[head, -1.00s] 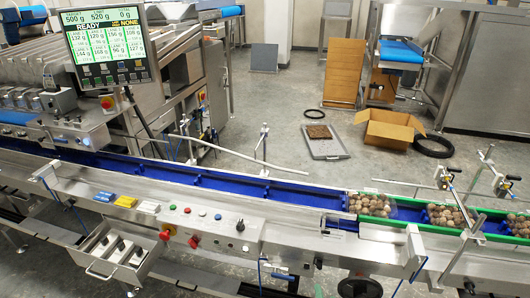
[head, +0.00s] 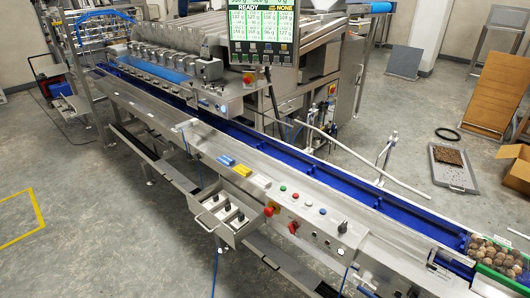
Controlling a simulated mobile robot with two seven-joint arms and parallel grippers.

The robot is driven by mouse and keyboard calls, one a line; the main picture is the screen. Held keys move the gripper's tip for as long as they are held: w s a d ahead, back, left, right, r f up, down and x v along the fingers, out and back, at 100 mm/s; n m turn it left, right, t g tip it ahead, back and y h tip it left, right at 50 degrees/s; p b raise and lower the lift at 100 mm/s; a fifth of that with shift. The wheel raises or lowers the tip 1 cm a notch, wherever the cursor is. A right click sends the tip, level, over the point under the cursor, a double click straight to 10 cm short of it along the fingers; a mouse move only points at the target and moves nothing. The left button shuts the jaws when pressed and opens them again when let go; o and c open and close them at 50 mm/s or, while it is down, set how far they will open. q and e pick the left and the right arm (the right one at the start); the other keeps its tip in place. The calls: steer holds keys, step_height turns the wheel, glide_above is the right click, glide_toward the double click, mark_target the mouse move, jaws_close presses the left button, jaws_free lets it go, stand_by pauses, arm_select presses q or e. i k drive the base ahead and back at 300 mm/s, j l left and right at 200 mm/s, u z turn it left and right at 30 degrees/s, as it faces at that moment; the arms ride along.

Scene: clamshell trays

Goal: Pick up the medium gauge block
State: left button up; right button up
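An open metal drawer (head: 247,228) juts from the front of the conveyor in the head view. It holds a few pale pieces with dark knobs (head: 222,217) in a row. On the ledge above it lie a blue block (head: 226,160), a yellow block (head: 241,170) and a whitish block (head: 259,181), side by side. I cannot tell which of these pieces is the medium gauge block. Neither of my grippers is in view.
A long blue conveyor (head: 310,175) runs diagonally, with a green-edged tray (head: 496,268) of round brown items at its right end. A control panel with a red knob (head: 271,209) sits right of the drawer.

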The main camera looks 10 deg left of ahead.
mark_target(230, 210)
steer(key=i+j, duration=0.25)
steer(key=j, duration=0.2)
steer(key=i+j, duration=0.25)
steer(key=j, duration=0.2)
steer(key=i+j, duration=0.2)
steer(key=j, duration=0.25)
steer(key=i+j, duration=0.25)
steer(key=j, duration=0.15)
steer(key=i+j, duration=0.25)
steer(key=i+j+u, duration=0.1)
steer(key=i+j, duration=0.15)
steer(key=i, duration=0.2)
